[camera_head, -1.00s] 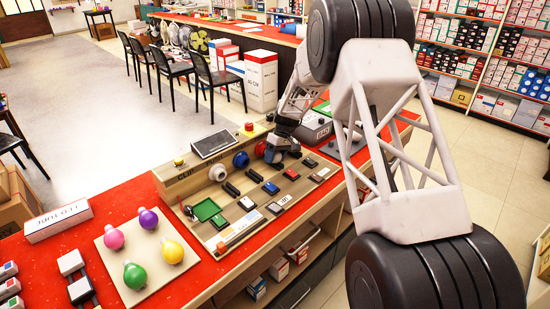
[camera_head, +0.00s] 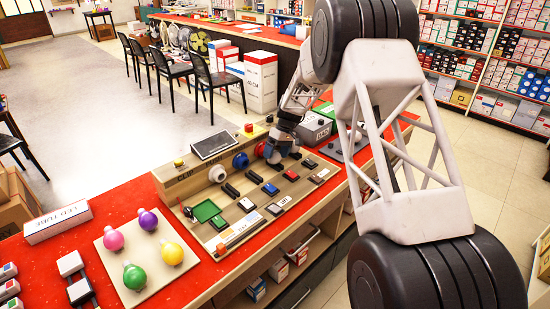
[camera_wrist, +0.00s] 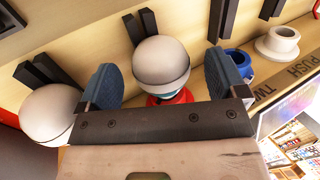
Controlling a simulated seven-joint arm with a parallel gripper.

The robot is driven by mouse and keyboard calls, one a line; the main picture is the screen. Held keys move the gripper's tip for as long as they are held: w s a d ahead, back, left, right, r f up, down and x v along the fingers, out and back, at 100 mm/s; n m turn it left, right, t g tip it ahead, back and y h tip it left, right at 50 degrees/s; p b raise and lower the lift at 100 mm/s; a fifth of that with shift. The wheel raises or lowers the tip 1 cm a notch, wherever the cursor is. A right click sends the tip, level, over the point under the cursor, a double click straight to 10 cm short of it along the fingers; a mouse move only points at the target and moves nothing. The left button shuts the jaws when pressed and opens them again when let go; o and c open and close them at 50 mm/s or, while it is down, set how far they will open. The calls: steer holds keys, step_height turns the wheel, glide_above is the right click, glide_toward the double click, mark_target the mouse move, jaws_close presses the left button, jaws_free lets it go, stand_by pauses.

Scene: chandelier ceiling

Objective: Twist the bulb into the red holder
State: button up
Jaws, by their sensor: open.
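A white round bulb (camera_wrist: 160,62) sits in front of the red holder (camera_wrist: 182,97) in the wrist view. The bulb hides most of the holder, so I cannot tell how deep it is seated. My gripper (camera_wrist: 166,80) is open, with one blue fingertip on each side of the bulb and a gap showing at the left. In the head view, the red holder (camera_head: 260,149) is on the sloped panel, with my gripper (camera_head: 277,155) in front of it and the bulb mostly hidden.
A blue holder (camera_head: 240,160) and a white holder (camera_head: 217,174) stand in line beside the red one. Black clips (camera_head: 232,190) lie on the panel. Another white ball (camera_wrist: 48,113) is close to the left fingertip. Coloured bulbs (camera_head: 170,252) stand on a board at left.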

steer(key=shift+v, duration=2.75)
steer(key=shift+s+d+r, duration=0.15)
steer(key=shift+s+r, duration=0.15)
steer(key=shift+r, duration=0.1)
steer(key=s+d+r+m+t+h, duration=0.15)
steer(key=s+d+r, duration=0.25)
steer(key=s+r, duration=0.45)
steer(key=s+d+r+m+t, duration=0.1)
steer(key=s+d+r+m, duration=0.3)
steer(key=s, duration=0.7)
steer(key=s+d+r+n+t, duration=0.1)
steer(key=s+d+r, duration=0.2)
steer(key=s+r, duration=0.55)
steer(key=s+d+f+m+t+h, duration=0.1)
steer(key=s+d+m, duration=0.1)
steer(key=s, duration=1.3)
steer(key=s+d+f+m+t+h, duration=0.1)
steer(key=s+d, duration=0.3)
steer(key=s, duration=1.2)
steer(key=shift+s+f+m+t, duration=0.25)
steer(key=shift+f+m+t, duration=0.1)
steer(key=shift+m, duration=0.5)
